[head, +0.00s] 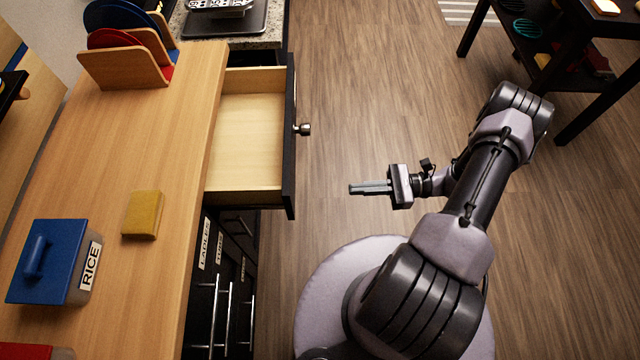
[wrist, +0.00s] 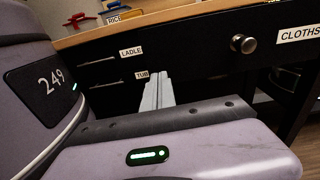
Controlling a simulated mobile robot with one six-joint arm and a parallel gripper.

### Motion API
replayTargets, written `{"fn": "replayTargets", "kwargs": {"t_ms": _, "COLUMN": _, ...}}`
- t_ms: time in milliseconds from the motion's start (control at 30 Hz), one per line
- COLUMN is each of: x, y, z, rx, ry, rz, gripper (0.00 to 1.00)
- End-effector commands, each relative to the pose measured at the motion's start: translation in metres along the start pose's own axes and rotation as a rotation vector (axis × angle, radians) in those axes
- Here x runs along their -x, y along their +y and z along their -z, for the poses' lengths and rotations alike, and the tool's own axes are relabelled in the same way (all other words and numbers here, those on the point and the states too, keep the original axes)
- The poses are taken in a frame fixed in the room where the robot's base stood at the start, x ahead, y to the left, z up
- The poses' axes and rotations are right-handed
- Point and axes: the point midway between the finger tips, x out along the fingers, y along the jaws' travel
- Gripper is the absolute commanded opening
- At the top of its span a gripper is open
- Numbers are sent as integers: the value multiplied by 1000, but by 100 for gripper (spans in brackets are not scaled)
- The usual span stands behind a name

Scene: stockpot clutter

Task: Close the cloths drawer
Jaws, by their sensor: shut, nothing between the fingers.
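The cloths drawer (head: 248,150) is pulled well out from the counter in the head view, with a bare pale wood inside and a dark front. Its round metal knob (head: 303,129) sticks out on the right. In the wrist view the dark drawer front shows the CLOTHS label (wrist: 301,34) and the knob (wrist: 243,44). My gripper (head: 352,188) is shut and empty. In the head view it is right of and below the knob, over the floor and apart from the drawer. In the wrist view my fingers (wrist: 158,78) show left of and below the knob.
The counter (head: 165,130) carries a RICE box (head: 55,262), a yellow sponge-like block (head: 143,215) and a board rack (head: 125,62). A dark shelf table (head: 585,60) stands far right. Floor beyond the knob is clear.

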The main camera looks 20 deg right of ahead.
Motion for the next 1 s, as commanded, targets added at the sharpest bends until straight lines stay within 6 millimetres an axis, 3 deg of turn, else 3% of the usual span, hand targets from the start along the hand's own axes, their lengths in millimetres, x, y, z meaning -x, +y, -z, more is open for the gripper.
{"fn": "replayTargets", "kwargs": {"t_ms": 167, "x": -11, "y": 2, "z": 8, "rx": -18, "ry": -30, "rz": 30, "gripper": 0}}
{"fn": "replayTargets", "kwargs": {"t_ms": 700, "x": -121, "y": 1, "z": 6, "rx": -18, "ry": -26, "rz": 24, "gripper": 0}}
{"fn": "replayTargets", "kwargs": {"t_ms": 1000, "x": -141, "y": 0, "z": 4, "rx": -18, "ry": -26, "rz": 27, "gripper": 0}}
